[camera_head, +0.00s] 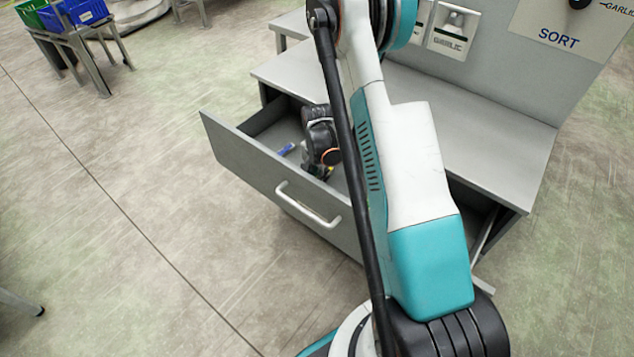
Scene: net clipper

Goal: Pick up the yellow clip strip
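My gripper (318,169) points down into an open grey drawer (247,163). It is small and dark in the camera_head view, and my own arm covers part of it. I cannot tell whether its fingers are open or shut. A tiny yellow-green patch (329,174) shows right beside the fingertips. It may be part of the yellow clip strip, but it is too small and covered to be sure. I cannot tell whether the gripper touches it. A small blue object (285,149) lies in the drawer to the left of the gripper.
The drawer's front panel, with a white handle (308,205), stands out from the grey workbench (470,135). A board with a "SORT" label (558,38) and a "GARLIC" holder (452,30) rises behind. Blue and green crates (82,12) stand far left.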

